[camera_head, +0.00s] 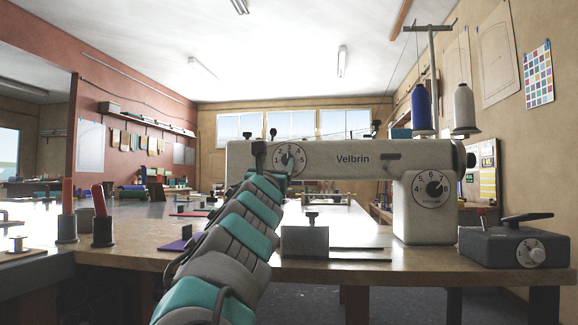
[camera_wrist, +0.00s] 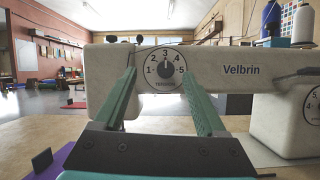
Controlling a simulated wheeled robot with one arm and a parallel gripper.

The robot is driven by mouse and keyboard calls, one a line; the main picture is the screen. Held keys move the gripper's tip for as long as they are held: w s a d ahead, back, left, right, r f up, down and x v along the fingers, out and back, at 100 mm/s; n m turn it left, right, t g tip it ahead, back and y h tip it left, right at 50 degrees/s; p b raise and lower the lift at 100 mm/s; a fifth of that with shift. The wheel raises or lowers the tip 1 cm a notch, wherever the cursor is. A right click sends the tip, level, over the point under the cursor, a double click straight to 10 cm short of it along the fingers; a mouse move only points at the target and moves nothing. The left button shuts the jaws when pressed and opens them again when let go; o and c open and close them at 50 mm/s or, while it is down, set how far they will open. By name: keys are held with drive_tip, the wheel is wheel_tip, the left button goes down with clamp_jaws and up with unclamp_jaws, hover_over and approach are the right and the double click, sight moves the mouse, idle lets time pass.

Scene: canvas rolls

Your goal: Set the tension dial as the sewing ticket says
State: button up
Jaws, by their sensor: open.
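The tension dial (camera_wrist: 164,69) is a round white face with numbers from 1 to 5 and a dark knob, on the front of the cream Velbrin sewing machine (camera_wrist: 240,72). Its pointer appears to aim up near 3. In the head view the dial (camera_head: 289,158) is partly covered by my arm. My gripper (camera_wrist: 160,73) is open and empty. Its green fingers stand either side of the dial in the wrist view; I cannot tell whether they touch the knob. My gripper (camera_head: 273,158) also shows in the head view. I cannot make out a readable sewing ticket.
A second numbered dial (camera_head: 433,189) is on the machine's right column. A dark box (camera_head: 513,246) with a knob stands at the right. Blue (camera_head: 421,108) and white (camera_head: 464,108) thread cones stand above. A metal block (camera_head: 305,242) and red-topped holders (camera_head: 103,230) are on the table.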

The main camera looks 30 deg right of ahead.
sight(287, 159)
drive_tip(key=shift+n, duration=0.5)
drive_tip(key=shift+w+d+r+p, duration=0.2)
drive_tip(key=shift+w+d+p, duration=0.75)
drive_tip(key=shift+w, duration=0.25)
drive_tip(key=shift+w+d+r+p, duration=0.25)
drive_tip(key=shift+w+d+p, duration=0.55)
drive_tip(key=shift+w+d, duration=0.4)
drive_tip(key=shift+w+d+r+p, duration=0.2)
drive_tip(key=shift+w+d+p, duration=0.7)
drive_tip(key=shift+w, duration=0.35)
drive_tip(key=shift+g, duration=0.3)
clamp_jaws()
